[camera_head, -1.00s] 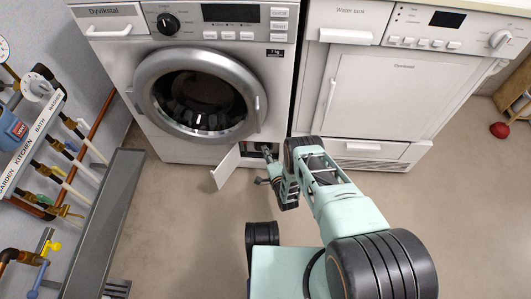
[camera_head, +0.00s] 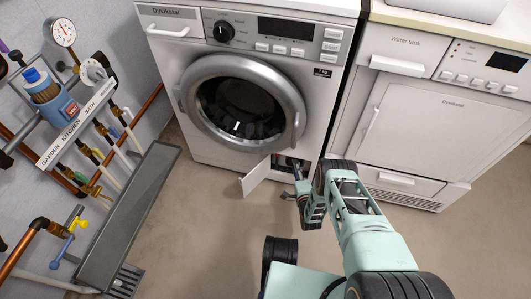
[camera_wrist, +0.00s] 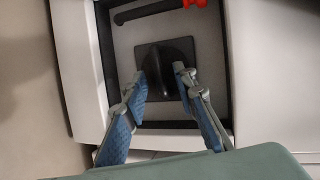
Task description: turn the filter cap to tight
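The filter cap (camera_wrist: 166,62) is a black, rounded knob on a dark square plate inside the recess at the washing machine's lower front. In the wrist view, the two fingers of my gripper (camera_wrist: 160,76) reach into the recess, one tip on each side of the cap's raised middle. The tips lie at or very close to it; I cannot tell whether they press on it. In the head view my gripper (camera_head: 296,170) is at the recess, small and dark, and the cap cannot be made out. The washing machine (camera_head: 225,160) has its small flap (camera_head: 257,177) open.
A black hose with a red end (camera_wrist: 193,3) lies above the cap in the recess. The recess walls stand close around the fingers. A dryer (camera_head: 425,125) stands to the right. Pipes and a grey trough (camera_head: 125,215) are at the left. The floor in front is mostly clear.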

